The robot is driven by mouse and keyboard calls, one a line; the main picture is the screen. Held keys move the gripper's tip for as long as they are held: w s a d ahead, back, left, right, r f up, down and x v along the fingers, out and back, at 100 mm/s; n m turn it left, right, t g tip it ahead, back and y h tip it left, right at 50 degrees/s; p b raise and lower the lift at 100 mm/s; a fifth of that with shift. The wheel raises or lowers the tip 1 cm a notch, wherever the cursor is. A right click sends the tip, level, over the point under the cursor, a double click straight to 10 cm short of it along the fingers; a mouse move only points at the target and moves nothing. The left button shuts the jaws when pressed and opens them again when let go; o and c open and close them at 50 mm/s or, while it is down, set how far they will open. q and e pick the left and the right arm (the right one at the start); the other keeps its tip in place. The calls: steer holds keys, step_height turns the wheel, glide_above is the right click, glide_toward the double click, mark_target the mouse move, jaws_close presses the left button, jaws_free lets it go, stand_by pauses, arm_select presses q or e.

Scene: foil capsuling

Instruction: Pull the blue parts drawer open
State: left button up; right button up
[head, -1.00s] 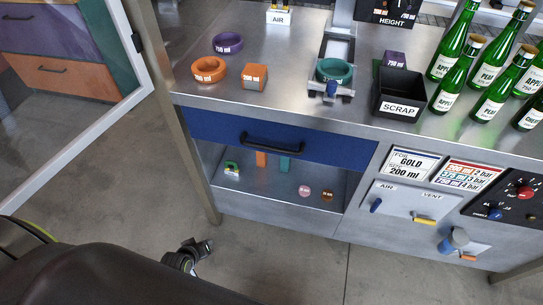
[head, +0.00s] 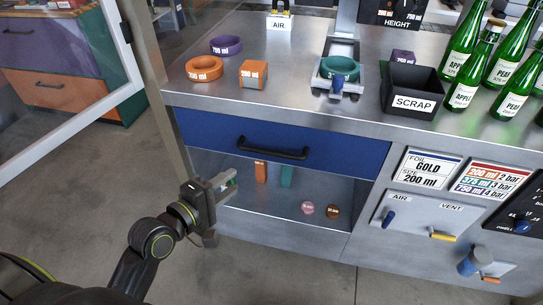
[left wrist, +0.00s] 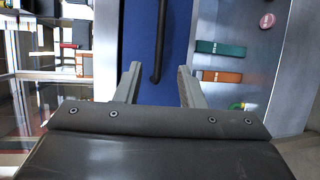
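The blue parts drawer (head: 220,139) is shut, under the workbench top. Its black bar handle (head: 272,147) runs across the front. My left gripper (head: 228,187) is in front of the bench, below and left of the handle and apart from it. In the left wrist view its two fingers (left wrist: 160,85) are spread with nothing between them. There the blue drawer front (left wrist: 140,40) lies ahead, and the handle (left wrist: 160,45) stands between the finger lines, beyond the tips. My right gripper is not in view.
An open shelf (head: 270,212) below the drawer holds an orange block (head: 261,172), a teal block (head: 287,176) and small discs. On the bench stand rings, a scrap bin (head: 410,92) and several green bottles. A framed glass door (head: 90,115) stands at the left.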

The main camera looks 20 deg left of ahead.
mark_target(270, 154)
arm_select(q)
steer(key=b+x, duration=0.1)
steer(key=x, duration=1.6)
jaws_close()
